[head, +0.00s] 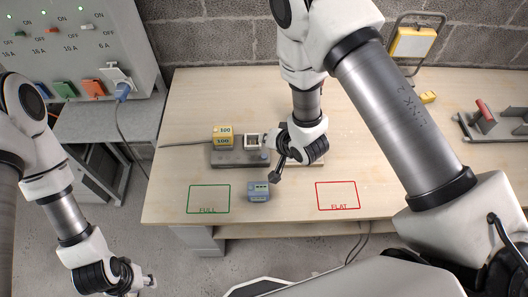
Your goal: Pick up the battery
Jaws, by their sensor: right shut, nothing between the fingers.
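A small blue-grey battery (258,192) with a green-marked face stands on the wooden workbench, between a green outline marked FULL (209,199) and a red outline marked FLAT (338,195). My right gripper (274,177) is shut and empty, pointing down just behind and to the right of the battery's top. I cannot tell from this view whether it touches the battery. My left gripper (149,282) hangs low at the lower left, off the bench and far from the battery. Its fingers are too small to read.
Behind the battery is a grey device (222,160) with a yellow block (223,131) marked 100. A socket panel (85,40) with a plugged blue cable stands at left. A work lamp (412,42) and a red-handled tool (485,113) are at right. Both outlines are empty.

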